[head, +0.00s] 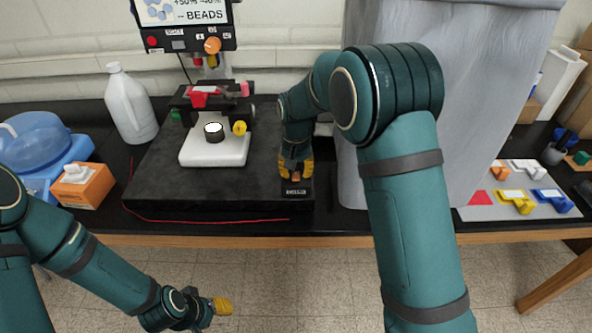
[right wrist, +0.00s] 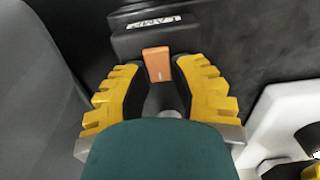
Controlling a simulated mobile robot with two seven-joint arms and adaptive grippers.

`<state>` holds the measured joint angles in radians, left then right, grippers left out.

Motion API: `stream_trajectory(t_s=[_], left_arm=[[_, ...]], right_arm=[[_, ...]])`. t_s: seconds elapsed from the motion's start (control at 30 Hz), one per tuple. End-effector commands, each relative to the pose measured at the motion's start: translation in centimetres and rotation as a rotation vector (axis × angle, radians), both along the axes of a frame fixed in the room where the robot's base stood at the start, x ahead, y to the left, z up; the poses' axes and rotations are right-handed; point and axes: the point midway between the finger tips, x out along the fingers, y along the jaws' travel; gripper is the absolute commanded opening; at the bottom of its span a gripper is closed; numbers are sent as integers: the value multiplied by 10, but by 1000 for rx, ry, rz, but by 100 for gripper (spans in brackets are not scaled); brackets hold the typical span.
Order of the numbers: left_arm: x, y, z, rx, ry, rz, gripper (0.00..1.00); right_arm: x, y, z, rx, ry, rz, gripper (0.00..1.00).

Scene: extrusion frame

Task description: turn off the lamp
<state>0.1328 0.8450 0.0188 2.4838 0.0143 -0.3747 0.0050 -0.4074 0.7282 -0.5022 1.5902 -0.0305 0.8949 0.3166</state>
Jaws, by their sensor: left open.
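A black switch box (head: 297,192) with a white label stands at the front right of the dark slab. In the right wrist view the label on this box (right wrist: 128,42) reads LAMP, and an orange rocker switch (right wrist: 157,64) sits on its near part. My right gripper (head: 296,170) is over the box. In the right wrist view its yellow fingertips (right wrist: 162,66) are apart, one on each side of the switch; whether they touch it I cannot tell. A small black cylinder with a bright white top (head: 214,131) stands on a white base. My left gripper (head: 222,306) is open and empty, low in front of the table.
A white jug (head: 130,105), an orange tissue box (head: 83,185) and a blue water container (head: 35,145) stand at left. A control panel (head: 186,25) is behind the slab. Coloured parts lie on a board (head: 485,212) at right.

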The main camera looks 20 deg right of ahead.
Motion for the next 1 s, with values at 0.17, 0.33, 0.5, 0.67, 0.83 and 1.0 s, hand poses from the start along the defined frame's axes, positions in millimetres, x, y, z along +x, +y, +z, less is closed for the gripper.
stream_trajectory(t_s=[0.17,0.33,0.5,0.67,0.83,1.0], left_arm=[[0,0,0,0,0,0,47],[0,0,0,0,0,0,47],[0,0,-8,1,0,0,47],[-1,-1,-24,1,5,-2,47],[-5,-2,-32,0,12,-8,47],[-5,-2,-32,0,13,-10,47]], right_arm=[[0,0,0,0,0,0,0],[0,0,0,0,1,0,0],[-1,1,-2,-12,-39,2,0],[-4,2,-3,-44,-147,3,0],[-5,2,-1,-69,-231,2,0],[-5,1,0,-73,-247,0,0]])
